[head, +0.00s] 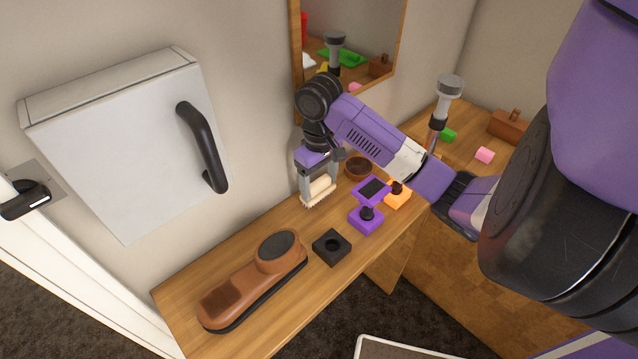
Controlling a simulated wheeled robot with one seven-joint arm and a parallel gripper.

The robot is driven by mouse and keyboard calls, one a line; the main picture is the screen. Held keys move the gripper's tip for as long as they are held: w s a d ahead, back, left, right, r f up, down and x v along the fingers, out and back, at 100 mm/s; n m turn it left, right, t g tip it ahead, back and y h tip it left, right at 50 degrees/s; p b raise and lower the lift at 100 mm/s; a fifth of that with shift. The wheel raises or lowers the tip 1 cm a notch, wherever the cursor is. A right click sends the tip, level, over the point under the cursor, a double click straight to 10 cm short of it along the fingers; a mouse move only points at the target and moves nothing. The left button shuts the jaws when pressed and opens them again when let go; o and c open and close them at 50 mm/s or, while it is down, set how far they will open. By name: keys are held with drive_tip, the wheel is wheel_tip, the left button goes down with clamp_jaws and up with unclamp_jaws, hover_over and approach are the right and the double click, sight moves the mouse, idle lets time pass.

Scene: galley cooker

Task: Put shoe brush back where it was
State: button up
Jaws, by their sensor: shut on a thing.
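The shoe brush (319,190) appears to be the small cream block with a bristly lower edge. My gripper (318,178) points down near the wall and is shut on it, with a finger on either side. The brush is over the back part of the narrow wooden shelf (190,277). I cannot tell whether its bristles touch the wood. My gripper's fingers hide part of the brush.
A brown bowl (358,168), purple block (366,222), orange block (401,200) and black holed block (332,248) stand nearby. A long brown object (232,297) fills the front left. A white wall box (110,140) and mirror (380,30) are behind.

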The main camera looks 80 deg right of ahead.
sight(319, 182)
drive_tip(key=shift+f, duration=0.2)
drive_tip(key=o, duration=1.2)
drive_tip(key=shift+r+p, duration=0.85)
drive_tip(key=shift+r, duration=5.35)
drive_tip(key=shift+a, duration=0.1)
